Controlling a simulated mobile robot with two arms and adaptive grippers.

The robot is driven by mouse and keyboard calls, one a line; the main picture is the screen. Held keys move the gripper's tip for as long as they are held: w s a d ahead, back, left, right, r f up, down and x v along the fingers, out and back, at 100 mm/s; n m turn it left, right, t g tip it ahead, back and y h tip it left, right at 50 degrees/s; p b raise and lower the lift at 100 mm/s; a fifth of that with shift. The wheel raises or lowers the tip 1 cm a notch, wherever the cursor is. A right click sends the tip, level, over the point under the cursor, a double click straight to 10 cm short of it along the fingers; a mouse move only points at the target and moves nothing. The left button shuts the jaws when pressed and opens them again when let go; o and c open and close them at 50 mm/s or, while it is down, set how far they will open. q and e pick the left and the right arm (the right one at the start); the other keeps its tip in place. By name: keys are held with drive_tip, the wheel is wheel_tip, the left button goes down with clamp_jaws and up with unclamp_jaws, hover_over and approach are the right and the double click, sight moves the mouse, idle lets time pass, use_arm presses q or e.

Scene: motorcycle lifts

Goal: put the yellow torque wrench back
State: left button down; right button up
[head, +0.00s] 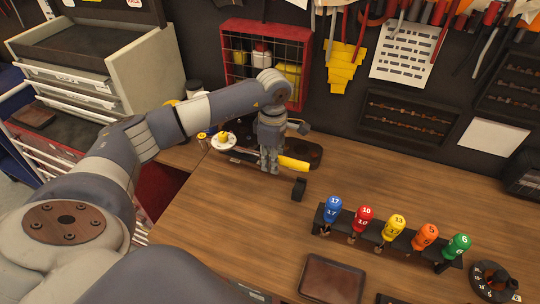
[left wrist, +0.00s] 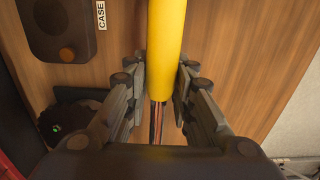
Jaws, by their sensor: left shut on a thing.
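The yellow torque wrench (head: 293,163) is near the back of the wooden bench. Its yellow handle sticks out to the right of my left gripper (head: 269,168). In the left wrist view the yellow handle (left wrist: 167,45) runs between the two fingers of my left gripper (left wrist: 160,95), which are shut on it. A thin dark shaft shows below the handle there. The gripper hides part of the wrench in the head view. A small black block-like holder (head: 299,188) stands on the bench just below the handle's end. I cannot tell whether the wrench touches the bench. My right gripper is not in view.
A rack of coloured screwdrivers (head: 393,232) stands to the right, with a brown tray (head: 332,279) in front. A dark case (left wrist: 60,28) lies beside the wrench. A white round dish (head: 222,141) is left of the gripper. A red wire cabinet (head: 224,65) hangs behind. The bench's middle is clear.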

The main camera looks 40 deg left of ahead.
use_arm(q)
drive_tip(key=shift+f+b, duration=1.7)
drive_tip(key=shift+f, duration=1.65)
drive_tip(key=shift+r, duration=0.1)
drive_tip(key=shift+f+b, duration=0.55)
drive_tip(key=shift+b, duration=0.2)
drive_tip(key=c, duration=1.3)
unclamp_jaws()
wheel_tip(320, 180, up, 12)
drive_tip(key=shift+r, duration=0.1)
